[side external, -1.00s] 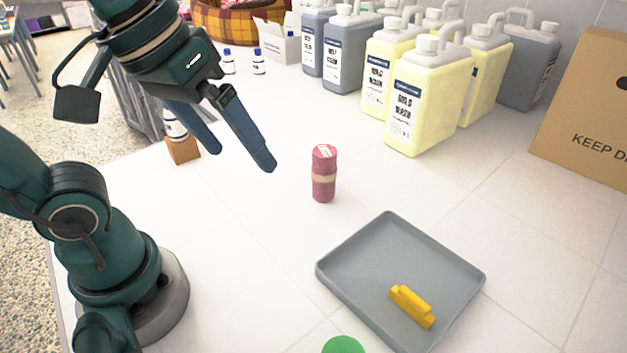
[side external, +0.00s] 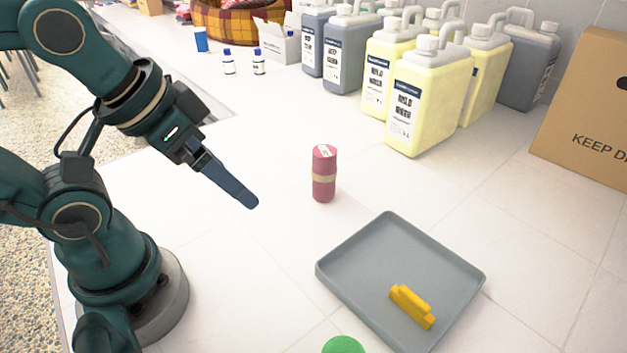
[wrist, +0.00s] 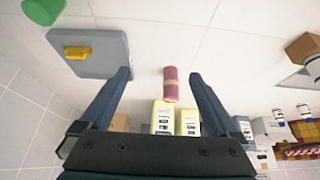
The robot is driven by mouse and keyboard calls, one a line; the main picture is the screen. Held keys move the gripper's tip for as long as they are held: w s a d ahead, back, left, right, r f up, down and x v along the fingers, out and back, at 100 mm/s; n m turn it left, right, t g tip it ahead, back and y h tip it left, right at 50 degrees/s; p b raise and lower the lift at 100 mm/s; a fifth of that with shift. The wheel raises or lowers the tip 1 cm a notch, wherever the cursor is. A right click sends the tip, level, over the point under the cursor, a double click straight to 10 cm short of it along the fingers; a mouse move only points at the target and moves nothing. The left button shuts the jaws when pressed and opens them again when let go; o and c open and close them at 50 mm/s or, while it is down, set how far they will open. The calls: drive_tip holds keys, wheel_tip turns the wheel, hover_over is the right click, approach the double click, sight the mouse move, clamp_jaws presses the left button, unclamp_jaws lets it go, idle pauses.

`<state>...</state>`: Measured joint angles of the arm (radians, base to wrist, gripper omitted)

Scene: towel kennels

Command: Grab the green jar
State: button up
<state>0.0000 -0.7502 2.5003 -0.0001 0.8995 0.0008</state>
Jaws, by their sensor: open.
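A green round object (side external: 343,345), likely the jar's top, is cut off by the bottom edge of the side view. In the wrist view the green jar (wrist: 43,10) is at the top left corner, left of my fingers and partly out of frame. My gripper (side external: 254,204) is open and empty above the table, left of a red roll. In the wrist view the two fingers of my gripper (wrist: 160,75) are spread apart, with the red roll (wrist: 171,84) showing between them, farther off.
The red roll (side external: 323,174) stands upright on the white table. A grey tray (side external: 360,235) holds a yellow block (side external: 411,306). Several yellow and grey jugs (side external: 425,105) and a cardboard box (side external: 590,110) stand behind. The tabletop around the roll is clear.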

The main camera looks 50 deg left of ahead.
drive_tip(key=w+a+r+m+t+y, duration=0.1)
drive_tip(key=w+a+r+t+y, duration=0.1)
drive_tip(key=w+r+t, duration=0.6)
drive_tip(key=w+d+r+m+h, duration=0.3)
drive_tip(key=w+d+h, duration=0.1)
drive_tip(key=w+d, duration=0.15)
drive_tip(key=m+g+h, duration=1.1)
drive_tip(key=m+g, duration=0.1)
hover_over(330, 345)
wheel_tip(330, 345, down, 6)
wheel_tip(330, 345, down, 18)
drive_tip(key=shift+s+d+r, duration=0.15)
drive_tip(key=shift+r, duration=0.1)
drive_tip(key=shift+x, duration=2.6)
